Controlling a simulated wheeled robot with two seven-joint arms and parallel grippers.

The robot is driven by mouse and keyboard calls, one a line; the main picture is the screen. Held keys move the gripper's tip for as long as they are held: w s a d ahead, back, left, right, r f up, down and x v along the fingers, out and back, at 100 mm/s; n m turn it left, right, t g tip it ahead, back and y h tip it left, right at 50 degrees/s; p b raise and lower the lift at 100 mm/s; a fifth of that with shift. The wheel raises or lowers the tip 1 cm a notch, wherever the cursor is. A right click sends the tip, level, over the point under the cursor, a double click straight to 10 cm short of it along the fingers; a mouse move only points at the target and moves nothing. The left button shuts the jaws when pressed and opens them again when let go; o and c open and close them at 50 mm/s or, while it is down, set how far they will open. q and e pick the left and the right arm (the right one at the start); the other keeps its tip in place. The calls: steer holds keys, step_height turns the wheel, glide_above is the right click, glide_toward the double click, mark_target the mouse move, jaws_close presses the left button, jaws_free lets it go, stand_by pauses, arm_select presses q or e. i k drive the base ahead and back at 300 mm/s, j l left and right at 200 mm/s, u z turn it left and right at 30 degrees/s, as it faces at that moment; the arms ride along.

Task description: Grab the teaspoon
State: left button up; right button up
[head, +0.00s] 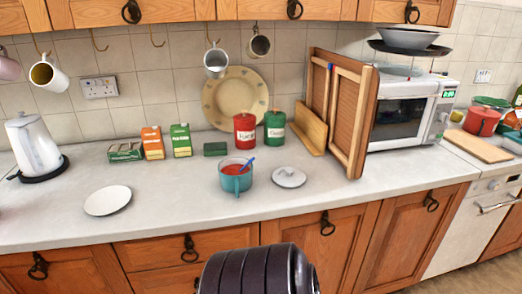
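The teaspoon shows as a short blue handle (248,163) sticking up and to the right out of a teal pot (229,183). Its lower end is hidden inside the pot, among red contents. The pot stands upright on the counter, with its handle toward me. A round pale lid (289,178) with a knob lies on the counter just right of the pot. Neither of my grippers shows in the head view. A dark, ribbed cylindrical part of my own arm is at the bottom middle, in front of the drawers.
A white plate (108,200) lies on the counter at left, near a kettle (34,148). Boxes (153,143), a red canister (245,131) and a green canister (274,127) stand behind the pot. Wooden frames (350,120) lean by the microwave (405,112). Counter in front is clear.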

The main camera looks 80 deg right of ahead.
mark_target(252, 159)
steer(key=z, duration=2.5)
